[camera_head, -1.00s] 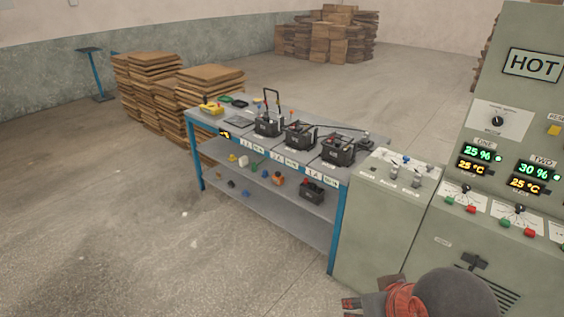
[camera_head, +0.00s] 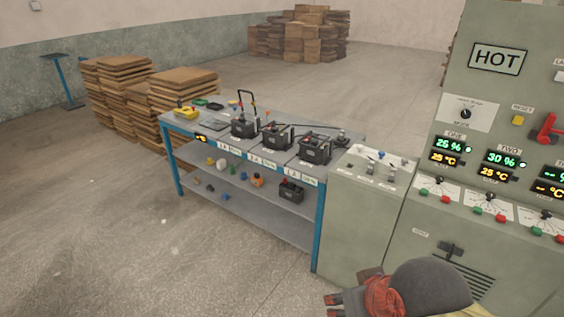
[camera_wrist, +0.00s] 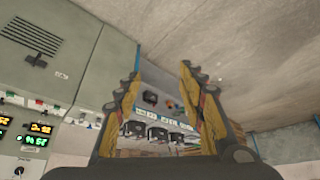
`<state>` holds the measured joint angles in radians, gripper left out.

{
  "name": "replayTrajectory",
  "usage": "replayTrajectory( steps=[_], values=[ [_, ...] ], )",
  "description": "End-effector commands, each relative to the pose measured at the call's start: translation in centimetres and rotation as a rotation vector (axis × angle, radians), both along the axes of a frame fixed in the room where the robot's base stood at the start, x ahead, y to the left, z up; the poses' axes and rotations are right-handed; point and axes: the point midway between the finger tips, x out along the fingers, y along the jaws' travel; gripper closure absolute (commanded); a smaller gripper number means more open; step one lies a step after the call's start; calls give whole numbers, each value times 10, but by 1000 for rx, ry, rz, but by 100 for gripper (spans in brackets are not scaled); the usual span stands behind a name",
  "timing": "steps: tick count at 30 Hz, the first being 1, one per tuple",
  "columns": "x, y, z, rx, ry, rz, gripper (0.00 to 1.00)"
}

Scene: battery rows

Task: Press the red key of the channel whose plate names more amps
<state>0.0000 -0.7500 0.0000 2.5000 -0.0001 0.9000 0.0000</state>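The grey-green panel (camera_head: 415,230) at the right of the head view has several channels. Channel ONE reads 25 % and 25 °C, with a green key and a red key (camera_head: 442,207) below. Channel TWO reads 30 % and 25 °C, with its red key (camera_head: 501,218) below. A third channel is cut by the right edge; its red key (camera_head: 557,238) shows. The small print on the white plates is too small to read. My gripper (camera_head: 331,306) is at the bottom of the head view, apart from the keys. In the wrist view my gripper (camera_wrist: 160,78) is open and empty.
A blue-legged bench (camera_head: 318,230) with several black batteries (camera_head: 314,148) stands left of a low grey cabinet (camera_head: 345,220). A HOT sign (camera_head: 497,58), a mode knob (camera_head: 465,114) and a red lever (camera_head: 546,128) are higher on the panel. Open floor lies at front left.

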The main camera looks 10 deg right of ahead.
Motion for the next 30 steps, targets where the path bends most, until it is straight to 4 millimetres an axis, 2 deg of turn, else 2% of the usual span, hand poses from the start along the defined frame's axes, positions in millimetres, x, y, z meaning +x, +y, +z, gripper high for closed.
replayTrajectory(
  steps=[20, 30],
  values=[
    [0, 0, 0, 0, 0, 0, 99],
    [0, 0, 0, 0, 0, 0, 100]
  ],
)
